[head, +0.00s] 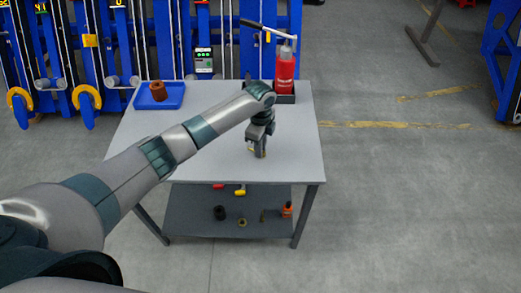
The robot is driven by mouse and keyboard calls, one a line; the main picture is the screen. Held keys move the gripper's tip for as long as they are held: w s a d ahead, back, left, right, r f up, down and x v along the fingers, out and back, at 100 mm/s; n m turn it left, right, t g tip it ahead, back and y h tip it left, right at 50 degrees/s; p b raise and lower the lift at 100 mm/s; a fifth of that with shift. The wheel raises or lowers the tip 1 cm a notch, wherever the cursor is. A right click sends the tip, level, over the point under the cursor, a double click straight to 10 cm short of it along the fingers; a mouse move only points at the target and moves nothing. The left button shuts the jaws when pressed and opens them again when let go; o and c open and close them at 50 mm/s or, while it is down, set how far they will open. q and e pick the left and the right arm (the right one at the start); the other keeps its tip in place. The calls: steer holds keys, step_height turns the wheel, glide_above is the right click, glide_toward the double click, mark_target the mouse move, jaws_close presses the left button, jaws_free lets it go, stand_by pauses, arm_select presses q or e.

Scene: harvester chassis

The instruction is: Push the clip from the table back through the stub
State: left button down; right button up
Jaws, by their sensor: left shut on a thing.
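My left gripper (258,153) points down at the table (215,160), over the right part of its top. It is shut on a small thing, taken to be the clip. The clip is almost wholly hidden by the fingers, and only a small yellowish spot shows beside them. The fingertips are at or just above the tabletop; I cannot tell whether they touch it. I cannot make out the stub in this view. My right gripper is not in view.
A blue tray (174,101) with a brown ring-shaped part (158,90) stands at the table's back left. A red lever-topped bottle (285,68) stands in a dark holder at the back right. Several small parts lie on the lower shelf (190,222). Blue machinery (225,22) stands behind.

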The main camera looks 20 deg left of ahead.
arm_select(q)
steer(key=shift+r, duration=0.5)
steer(key=r+b, duration=0.1)
steer(key=d+r, duration=0.1)
steer(key=r, duration=0.1)
steer(key=shift+s+r+b, duration=0.15)
steer(key=shift+b, duration=0.25)
steer(key=s+d+r+b, duration=0.2)
steer(key=s+d+r, duration=0.3)
steer(key=d, duration=0.4)
steer(key=shift+s+r+b, duration=0.3)
steer(key=shift+r, duration=0.55)
steer(key=s+a+r+n, duration=0.4)
steer(key=s+a+n, duration=0.2)
steer(key=n, duration=0.3)
steer(key=s+a+r+n, duration=0.4)
steer(key=s+a+n, duration=0.2)
steer(key=s+n, duration=0.3)
steer(key=shift+r+n, duration=0.4)
steer(key=shift+n, duration=0.4)
